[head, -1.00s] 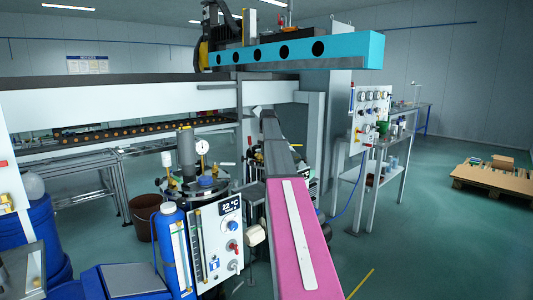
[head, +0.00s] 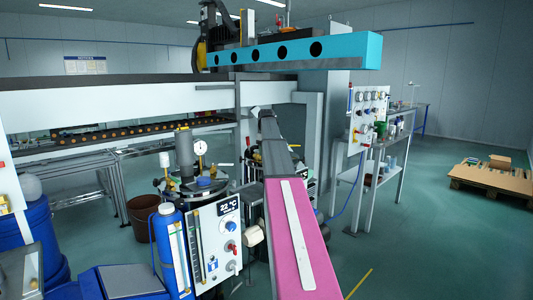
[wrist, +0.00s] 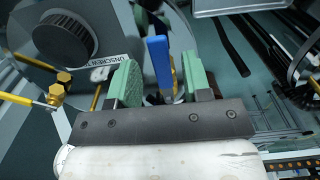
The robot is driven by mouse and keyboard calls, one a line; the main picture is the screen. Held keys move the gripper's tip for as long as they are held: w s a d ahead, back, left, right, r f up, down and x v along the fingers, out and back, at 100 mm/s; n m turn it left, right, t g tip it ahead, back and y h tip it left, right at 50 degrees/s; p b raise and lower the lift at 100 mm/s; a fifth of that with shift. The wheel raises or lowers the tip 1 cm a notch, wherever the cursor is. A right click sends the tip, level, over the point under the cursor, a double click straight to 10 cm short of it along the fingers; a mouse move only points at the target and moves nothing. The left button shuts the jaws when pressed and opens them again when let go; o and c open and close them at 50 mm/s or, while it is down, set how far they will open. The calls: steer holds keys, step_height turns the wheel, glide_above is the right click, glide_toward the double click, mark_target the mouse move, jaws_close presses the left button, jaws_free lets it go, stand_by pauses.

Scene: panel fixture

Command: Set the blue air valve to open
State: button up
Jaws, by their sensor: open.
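In the wrist view a blue lever handle (wrist: 158,55) stands roughly upright in the picture, with brass-coloured parts beside its lower end. I take it to be the air valve's handle. My gripper (wrist: 159,72) is open, its two green pads on either side of the handle. A gap shows between the handle and each pad, so the handle looks untouched. The handle's lower end and the valve body are partly hidden behind the gripper. In the head view my arm reaches forward to the machine, and the gripper and the blue handle cannot be made out there.
In the wrist view a brass fitting with a yellow rod (wrist: 58,92) lies left of the gripper, near a dark round knob (wrist: 65,40). Dark hoses (wrist: 232,45) run at the right. In the head view a gauge panel (head: 368,115) stands right of my arm.

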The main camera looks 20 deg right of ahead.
step_height(320, 180, up, 11)
steer(key=shift+f, duration=0.2)
stand_by(0.6)
